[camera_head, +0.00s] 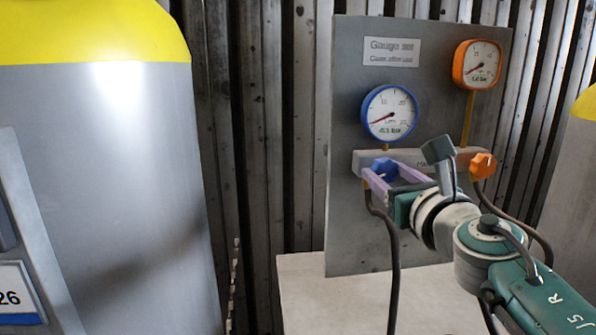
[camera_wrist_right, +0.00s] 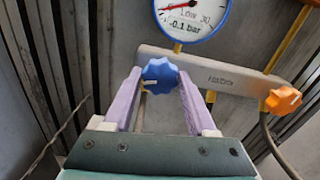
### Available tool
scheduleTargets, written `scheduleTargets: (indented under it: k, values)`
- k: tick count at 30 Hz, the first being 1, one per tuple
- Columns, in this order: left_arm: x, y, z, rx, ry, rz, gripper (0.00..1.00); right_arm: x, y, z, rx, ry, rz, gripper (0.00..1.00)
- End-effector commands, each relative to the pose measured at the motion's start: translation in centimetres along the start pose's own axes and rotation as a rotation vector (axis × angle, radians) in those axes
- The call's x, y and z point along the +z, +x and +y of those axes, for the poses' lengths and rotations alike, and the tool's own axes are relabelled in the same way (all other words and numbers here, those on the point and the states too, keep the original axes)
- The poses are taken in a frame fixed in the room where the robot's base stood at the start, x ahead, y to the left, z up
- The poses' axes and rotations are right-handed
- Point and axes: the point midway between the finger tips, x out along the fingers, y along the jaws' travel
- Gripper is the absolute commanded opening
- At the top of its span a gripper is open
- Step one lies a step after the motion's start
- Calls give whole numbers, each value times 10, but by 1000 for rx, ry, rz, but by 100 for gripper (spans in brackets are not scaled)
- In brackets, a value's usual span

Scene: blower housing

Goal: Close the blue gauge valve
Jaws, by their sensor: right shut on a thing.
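The blue gauge valve (camera_head: 385,168) is a lobed blue knob on the grey manifold bar (camera_head: 409,158), below the blue-rimmed gauge (camera_head: 389,112). My right gripper (camera_head: 376,178) reaches it from the right. In the right wrist view the blue knob (camera_wrist_right: 160,76) sits between the tips of the two lilac fingers (camera_wrist_right: 158,90), which are shut on it. The blue gauge's needle points to the lower left, and its readout shows about -0.1 bar in the wrist view. My left gripper is in neither view.
An orange knob (camera_head: 483,166) sits on the same bar to the right, below an orange gauge (camera_head: 477,65). Dark hoses hang from the bar. A large grey cylinder with a yellow top (camera_head: 110,190) stands at left. A pale surface (camera_head: 330,300) lies below the panel (camera_head: 350,235).

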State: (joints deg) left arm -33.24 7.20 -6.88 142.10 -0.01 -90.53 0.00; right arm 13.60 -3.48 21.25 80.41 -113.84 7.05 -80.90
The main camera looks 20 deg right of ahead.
Motion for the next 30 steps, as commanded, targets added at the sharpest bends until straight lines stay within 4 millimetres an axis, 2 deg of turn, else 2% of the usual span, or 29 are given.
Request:
scheduleTargets:
  k: [1,7,19,30]
  values:
    - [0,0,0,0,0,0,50,0,0,0,0,0,0,24]
    - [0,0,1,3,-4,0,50,0,0,0,0,0,0,2]
    - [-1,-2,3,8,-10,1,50,0,0,0,0,78,1,1]
    - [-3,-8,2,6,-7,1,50,0,0,1,1,374,1,1]
